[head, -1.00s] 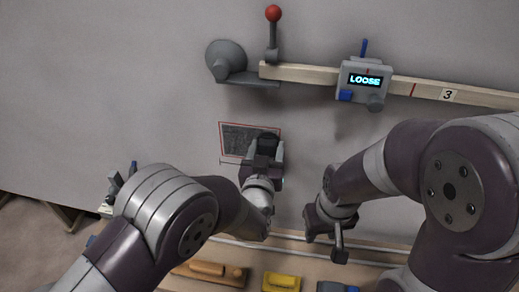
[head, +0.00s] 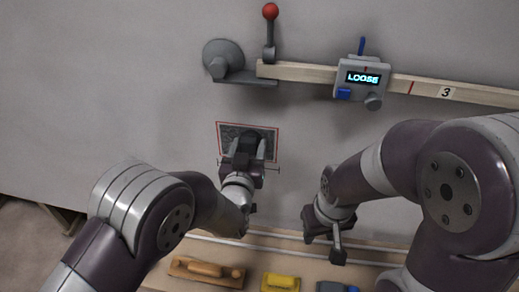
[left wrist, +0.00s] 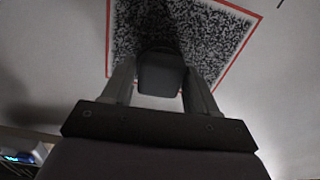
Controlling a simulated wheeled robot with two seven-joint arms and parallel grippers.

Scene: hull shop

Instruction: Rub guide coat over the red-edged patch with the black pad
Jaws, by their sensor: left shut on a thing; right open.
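The red-edged patch (head: 228,133) is on the grey hull panel, left of centre in the head view. In the left wrist view the patch (left wrist: 208,35) is speckled dark and light inside its red border. My left gripper (head: 243,155) is shut on the black pad (left wrist: 160,74) and holds it over the lower middle of the patch. I cannot tell whether the pad touches the surface. My right gripper (head: 327,225) is open and empty, below and right of the patch, apart from the panel's fittings.
A wooden bar (head: 300,72) crosses the panel above, with a grey box (head: 361,79) reading "LOOSE", a red-knobbed lever (head: 270,12) and a round grey mount (head: 222,58). Below, a ledge holds a wooden-handled tool (head: 207,270) and a yellow block (head: 280,282).

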